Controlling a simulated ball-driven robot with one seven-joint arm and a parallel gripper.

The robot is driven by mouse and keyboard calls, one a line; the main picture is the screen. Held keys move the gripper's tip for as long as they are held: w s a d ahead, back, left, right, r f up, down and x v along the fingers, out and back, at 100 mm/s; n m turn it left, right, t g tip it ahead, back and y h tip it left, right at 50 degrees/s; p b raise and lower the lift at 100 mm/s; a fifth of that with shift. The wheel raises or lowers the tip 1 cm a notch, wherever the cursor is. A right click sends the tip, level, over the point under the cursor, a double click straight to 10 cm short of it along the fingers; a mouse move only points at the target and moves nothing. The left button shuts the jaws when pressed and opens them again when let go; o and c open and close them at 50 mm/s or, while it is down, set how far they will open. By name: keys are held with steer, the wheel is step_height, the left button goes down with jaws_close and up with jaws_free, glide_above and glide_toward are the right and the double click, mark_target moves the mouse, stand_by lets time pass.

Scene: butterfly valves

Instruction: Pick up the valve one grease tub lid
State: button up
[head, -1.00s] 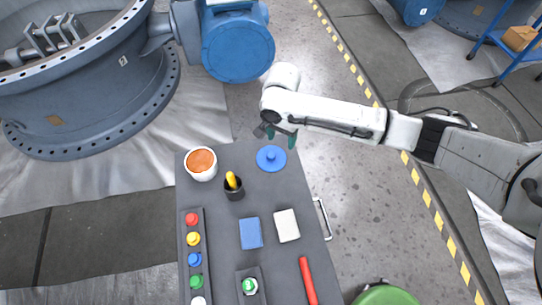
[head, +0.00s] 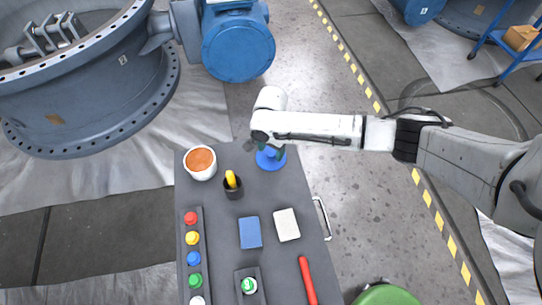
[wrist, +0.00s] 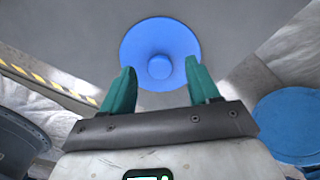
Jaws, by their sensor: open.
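The blue round lid (head: 268,164) with a small central knob lies flat on the grey cart top, right of the white tub of orange grease (head: 200,162). My gripper (head: 269,152) is just above the lid, pointing down; my arm partly hides its fingers and the lid's far part.
A black cup with a yellow-handled tool (head: 233,187) stands left of the lid. A blue sponge (head: 250,233), a white block (head: 286,225), a red stick (head: 307,280) and a rack of coloured knobs (head: 193,250) lie nearer. The large valve (head: 90,90) is at left.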

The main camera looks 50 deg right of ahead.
steer(key=shift+f, duration=0.7)
steer(key=shift+c, duration=0.3)
steer(key=c, duration=1.1)
